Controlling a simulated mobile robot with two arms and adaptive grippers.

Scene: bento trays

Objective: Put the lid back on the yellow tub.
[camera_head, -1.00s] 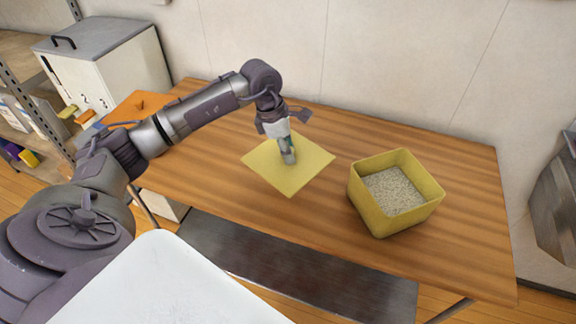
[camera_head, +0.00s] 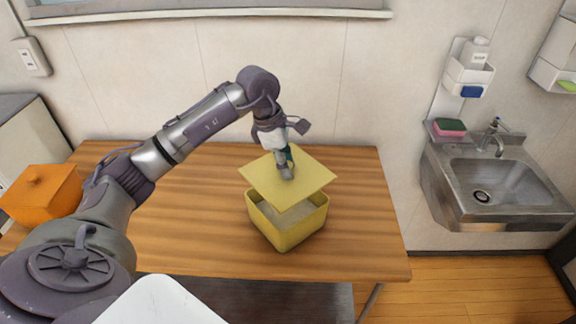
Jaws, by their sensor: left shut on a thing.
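The yellow tub (camera_head: 287,233) stands open on the wooden table, with pale grainy contents partly visible under the lid. The square yellow lid (camera_head: 308,178) is level or nearly so above the tub, offset a little to the back, with a gap showing at the front. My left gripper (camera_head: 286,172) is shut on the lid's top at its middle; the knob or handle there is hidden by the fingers. My right gripper is not in view.
An orange lidded box (camera_head: 42,196) sits at the table's left end. The wooden table (camera_head: 180,225) is clear between it and the tub. A metal sink (camera_head: 490,185) is on the wall to the right, beyond the table edge.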

